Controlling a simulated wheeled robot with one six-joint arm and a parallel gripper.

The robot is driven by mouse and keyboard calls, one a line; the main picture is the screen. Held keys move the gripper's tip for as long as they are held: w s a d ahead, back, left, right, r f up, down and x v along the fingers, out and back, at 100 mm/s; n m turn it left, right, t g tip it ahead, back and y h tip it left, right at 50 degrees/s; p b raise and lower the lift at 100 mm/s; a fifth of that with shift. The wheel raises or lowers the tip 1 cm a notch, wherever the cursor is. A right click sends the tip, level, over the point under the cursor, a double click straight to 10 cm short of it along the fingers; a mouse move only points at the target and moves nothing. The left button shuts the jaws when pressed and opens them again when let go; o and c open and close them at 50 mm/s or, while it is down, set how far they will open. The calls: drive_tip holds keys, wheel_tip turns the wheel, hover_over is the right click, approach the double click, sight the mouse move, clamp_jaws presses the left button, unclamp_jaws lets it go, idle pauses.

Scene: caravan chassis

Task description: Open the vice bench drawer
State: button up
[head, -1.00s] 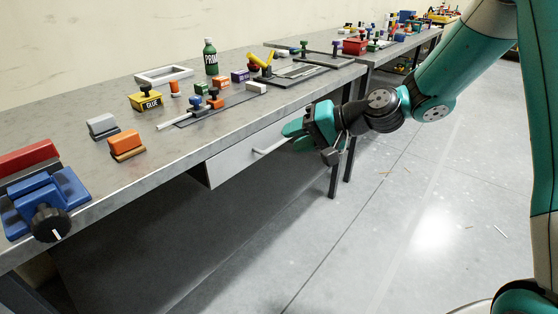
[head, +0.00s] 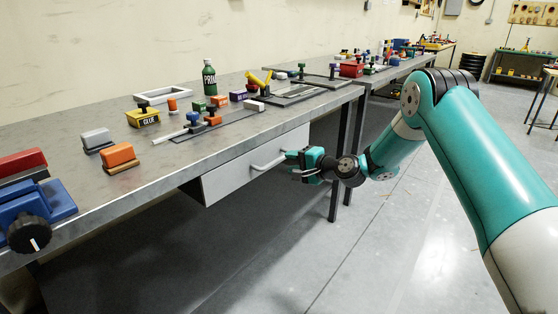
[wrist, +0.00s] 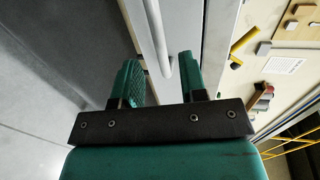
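The drawer (head: 228,180) of the vice bench hangs under the bench top, with a pale grey front that looks close to flush with the bench edge. Its light bar handle (head: 268,160) runs along the front. My gripper (head: 292,163) is at the right end of the handle, fingers pointing toward the drawer front. In the wrist view the handle (wrist: 158,35) runs into the gap between the two green fingers of my gripper (wrist: 158,70). The fingers are apart, one on each side of the handle; I see no clear grip on it.
The grey bench top (head: 110,185) carries a blue vice (head: 40,205), a yellow glue box (head: 143,117), a green bottle (head: 209,78) and small coloured blocks. The floor (head: 385,240) in front is open.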

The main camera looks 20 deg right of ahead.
sight(279, 158)
drive_tip(key=x, duration=0.5)
drive_tip(key=shift+w+a+f, duration=0.1)
drive_tip(key=shift+w+a, duration=0.15)
drive_tip(key=shift+w, duration=0.1)
clamp_jaws()
